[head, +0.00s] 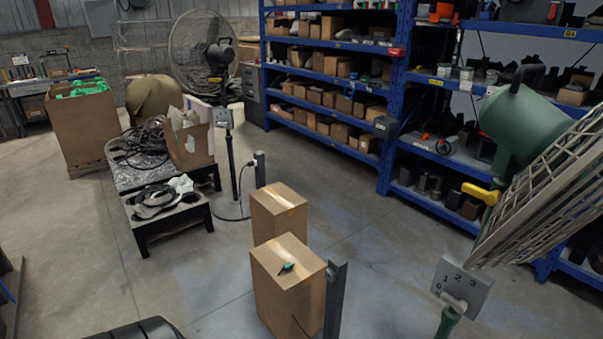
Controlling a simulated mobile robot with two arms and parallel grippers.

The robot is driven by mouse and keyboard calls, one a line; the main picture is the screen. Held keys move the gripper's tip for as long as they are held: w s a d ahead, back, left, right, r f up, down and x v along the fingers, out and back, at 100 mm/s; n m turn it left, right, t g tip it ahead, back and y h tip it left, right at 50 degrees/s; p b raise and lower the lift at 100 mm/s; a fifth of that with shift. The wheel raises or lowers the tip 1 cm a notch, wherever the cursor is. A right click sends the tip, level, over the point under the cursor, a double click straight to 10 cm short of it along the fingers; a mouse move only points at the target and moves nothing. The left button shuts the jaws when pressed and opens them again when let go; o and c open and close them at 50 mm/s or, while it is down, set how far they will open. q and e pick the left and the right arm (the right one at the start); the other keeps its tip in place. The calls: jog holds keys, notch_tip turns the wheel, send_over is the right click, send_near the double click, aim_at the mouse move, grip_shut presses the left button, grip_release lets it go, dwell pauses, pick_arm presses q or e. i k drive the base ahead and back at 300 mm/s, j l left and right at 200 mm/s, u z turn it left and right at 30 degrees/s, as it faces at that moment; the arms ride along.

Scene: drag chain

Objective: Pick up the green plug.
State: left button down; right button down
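The green plug (286,268) is small and lies on top of the nearer cardboard box (276,295), around the middle of its top face. A thin dark cable shows lower on the front of that box; I cannot tell whether it joins the plug. Neither of my grippers can be made out in the head view, so nothing is seen touching the plug.
A grey upright post (335,297) stands close at the box's right. A second cardboard box (279,210) is behind. A large green fan (525,120) with a switch box (463,285) fills the right. Blue shelves (393,110) line the back. Floor left of the boxes is clear.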

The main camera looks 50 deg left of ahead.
aim_at(288, 266)
jog(key=u, duration=1.65)
